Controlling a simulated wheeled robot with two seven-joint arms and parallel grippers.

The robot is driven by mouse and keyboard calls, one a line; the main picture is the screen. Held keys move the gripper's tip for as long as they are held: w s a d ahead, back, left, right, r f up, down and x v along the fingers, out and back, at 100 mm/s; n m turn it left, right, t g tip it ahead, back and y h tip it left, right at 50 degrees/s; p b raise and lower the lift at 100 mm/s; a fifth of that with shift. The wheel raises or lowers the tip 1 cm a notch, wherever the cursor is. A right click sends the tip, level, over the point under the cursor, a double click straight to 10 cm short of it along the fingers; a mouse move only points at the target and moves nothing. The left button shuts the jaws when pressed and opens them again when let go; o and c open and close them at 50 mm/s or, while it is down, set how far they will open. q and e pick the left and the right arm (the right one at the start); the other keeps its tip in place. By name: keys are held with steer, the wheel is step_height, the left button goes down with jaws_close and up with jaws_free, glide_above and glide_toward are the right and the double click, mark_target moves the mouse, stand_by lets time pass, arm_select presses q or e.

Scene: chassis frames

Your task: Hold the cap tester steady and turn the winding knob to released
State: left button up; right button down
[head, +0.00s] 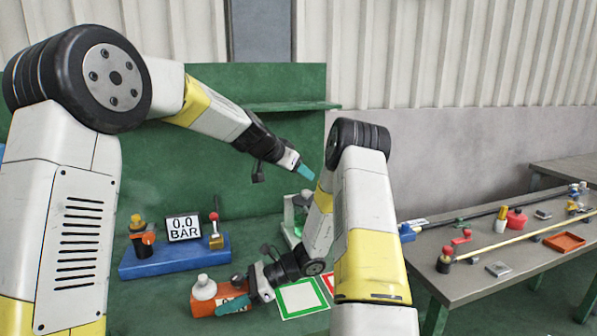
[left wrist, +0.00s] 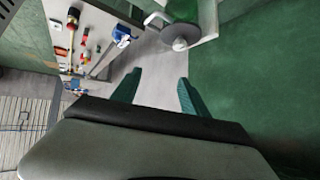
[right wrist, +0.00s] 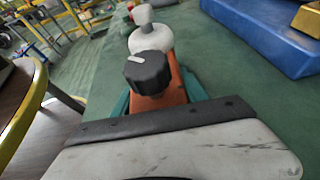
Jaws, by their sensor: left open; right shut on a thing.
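The cap tester (head: 207,305) is an orange block on the green bench with a white rounded cap (head: 204,287) on top. In the right wrist view its orange body (right wrist: 174,80) carries a black winding knob (right wrist: 148,73) with a white pointer mark, and the white cap (right wrist: 150,38) is beyond it. My right gripper (head: 236,300) is shut on the cap tester's body, teal fingers at its sides. My left gripper (head: 296,167) is raised above the bench, away from the tester. It is open and empty in the left wrist view (left wrist: 156,90).
A blue base (head: 175,257) with a "0.0 BAR" display (head: 184,227) stands behind the tester. A green-framed card (head: 301,298) lies right of it, beside a red-framed one. A pale stand (head: 289,213) is behind my right arm. A side table (head: 520,250) holds several parts.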

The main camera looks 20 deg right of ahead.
arm_select(q)
steer(key=n+g+y, duration=0.6)
steer(key=n+y, duration=0.3)
steer(key=n, duration=1.7)
glide_above(237, 276)
step_height(237, 276, down, 9)
step_height(237, 276, down, 12)
steer(key=shift+r, duration=0.25)
